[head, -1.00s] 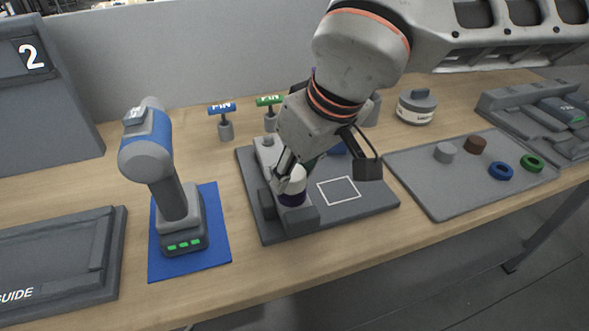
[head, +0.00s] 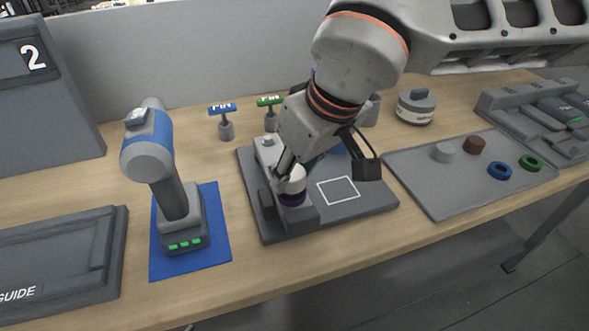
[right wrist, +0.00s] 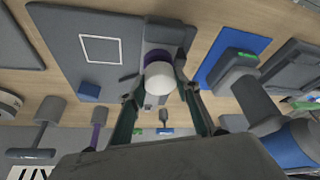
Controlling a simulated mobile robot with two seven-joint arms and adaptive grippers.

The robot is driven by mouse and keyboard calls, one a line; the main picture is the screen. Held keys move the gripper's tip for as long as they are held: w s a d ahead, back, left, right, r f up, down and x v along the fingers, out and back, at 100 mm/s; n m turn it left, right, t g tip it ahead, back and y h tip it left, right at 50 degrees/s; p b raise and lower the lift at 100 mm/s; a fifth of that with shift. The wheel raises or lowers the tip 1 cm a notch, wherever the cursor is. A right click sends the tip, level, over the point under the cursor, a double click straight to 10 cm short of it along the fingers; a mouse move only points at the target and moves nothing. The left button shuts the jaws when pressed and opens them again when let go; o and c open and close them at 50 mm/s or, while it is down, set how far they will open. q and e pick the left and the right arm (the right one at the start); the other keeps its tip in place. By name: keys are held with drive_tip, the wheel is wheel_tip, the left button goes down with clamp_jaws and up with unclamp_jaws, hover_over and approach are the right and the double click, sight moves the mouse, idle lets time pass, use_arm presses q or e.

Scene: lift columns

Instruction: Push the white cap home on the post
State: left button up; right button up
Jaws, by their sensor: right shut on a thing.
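The white cap (head: 291,181) sits over the purple post (head: 292,199), and a narrow purple band shows below it. The post stands in a grey block on the grey fixture plate (head: 350,211). My right gripper (head: 287,176) reaches down from above and is shut on the cap. In the right wrist view the white cap (right wrist: 160,80) is between the two fingers of the right gripper (right wrist: 160,88), with some purple (right wrist: 158,57) beyond it. How far the cap sits on the post is partly hidden. My left gripper is not in view.
A cordless drill (head: 170,185) stands on a blue mat (head: 217,238) to the left. Two pin-labelled T-handles, blue (head: 222,108) and green (head: 270,101), stand behind. A grey tray (head: 430,190) with plugs and rings lies to the right. A white outlined square on the plate is clear.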

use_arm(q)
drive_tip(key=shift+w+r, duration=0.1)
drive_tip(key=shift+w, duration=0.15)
use_arm(e)
drive_tip(key=shift+f, duration=0.15)
drive_tip(key=o, duration=1.1)
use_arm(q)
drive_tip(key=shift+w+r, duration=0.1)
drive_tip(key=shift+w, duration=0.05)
use_arm(e)
drive_tip(key=o, duration=0.5)
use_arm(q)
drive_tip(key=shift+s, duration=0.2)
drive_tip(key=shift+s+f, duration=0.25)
